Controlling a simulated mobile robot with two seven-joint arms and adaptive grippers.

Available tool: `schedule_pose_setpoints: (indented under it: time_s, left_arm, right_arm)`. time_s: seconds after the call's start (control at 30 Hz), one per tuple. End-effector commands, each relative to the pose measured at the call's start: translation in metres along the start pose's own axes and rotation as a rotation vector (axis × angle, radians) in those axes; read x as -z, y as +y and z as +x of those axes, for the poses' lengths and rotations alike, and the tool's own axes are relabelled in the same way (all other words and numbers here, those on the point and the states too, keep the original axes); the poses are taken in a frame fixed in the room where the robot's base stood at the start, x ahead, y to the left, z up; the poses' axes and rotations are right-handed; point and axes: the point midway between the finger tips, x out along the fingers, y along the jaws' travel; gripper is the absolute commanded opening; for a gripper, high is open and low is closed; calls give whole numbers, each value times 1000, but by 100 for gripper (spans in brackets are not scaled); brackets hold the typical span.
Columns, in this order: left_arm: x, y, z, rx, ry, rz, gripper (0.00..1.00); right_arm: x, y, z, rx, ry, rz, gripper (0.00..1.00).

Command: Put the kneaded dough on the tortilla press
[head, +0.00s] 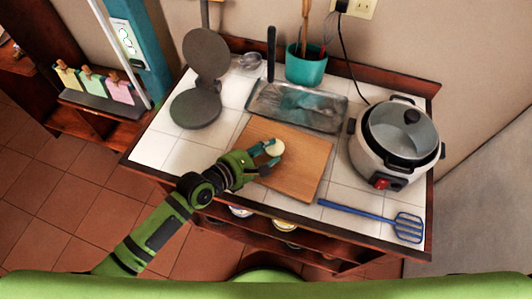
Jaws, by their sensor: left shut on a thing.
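The kneaded dough is a small pale ball (274,147) over the wooden board. My left gripper (268,153), at the end of the green arm from the left, is shut on the dough ball. I cannot tell whether the ball still touches the board. The tortilla press (196,108) is dark grey and stands open at the left of the counter. Its round lower plate lies flat and its upper plate is tilted up behind. The press is up and to the left of my left gripper. My right gripper is not in view.
A wooden board (305,165) lies mid-counter. Behind it are a metal tray (320,112) and a teal utensil pot (306,68). A cooker (365,155) stands right, with a blue spatula (370,216) in front. White tiles between board and press are clear.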

Motion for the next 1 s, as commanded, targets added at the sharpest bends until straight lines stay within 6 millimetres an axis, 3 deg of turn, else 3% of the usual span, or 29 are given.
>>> schedule_pose_setpoints:
  time_s: [0.33, 0.37, 0.43, 0.8, 0.97, 1.0]
  left_arm:
    - [9, -4, 5, -1, -2, 0, 2]
    - [10, -4, 5, -1, -2, 0, 46]
    - [10, -4, 5, -1, -1, 0, 73]
    - [12, -5, 5, 1, 3, 0, 73]
    - [20, -8, 7, 3, 4, 1, 73]
    - [18, -8, -2, 4, 6, -3, 73]
  right_arm:
    - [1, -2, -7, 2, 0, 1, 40]
    - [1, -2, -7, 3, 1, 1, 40]
    - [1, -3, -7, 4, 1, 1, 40]
    - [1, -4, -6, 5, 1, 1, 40]
    - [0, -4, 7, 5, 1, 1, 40]
    - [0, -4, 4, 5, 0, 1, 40]
